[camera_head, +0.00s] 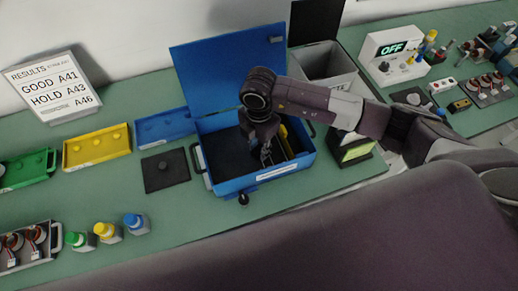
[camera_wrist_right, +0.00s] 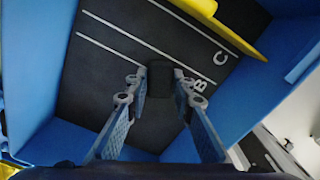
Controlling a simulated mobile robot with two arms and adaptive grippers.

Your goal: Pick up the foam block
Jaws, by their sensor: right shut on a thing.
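The foam block appears as a small dark block (camera_wrist_right: 160,76) between the two fingers in the right wrist view. It is hard to tell from the dark floor of the blue case behind it. My right gripper (camera_head: 266,156) reaches down into the open blue case (camera_head: 262,186). In the wrist view my right gripper (camera_wrist_right: 158,88) is shut on the block, one finger on each side. In the head view the block is hidden by my gripper. I cannot tell whether it touches the case floor. My left gripper is not in view.
The case's raised lid (camera_head: 225,65) stands behind my gripper. A yellow strip (camera_wrist_right: 220,25) and white lines with letters B and C show inside the case. A grey bin (camera_head: 328,72) stands behind right. A black plate (camera_head: 165,170) with a knob lies left of the case.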

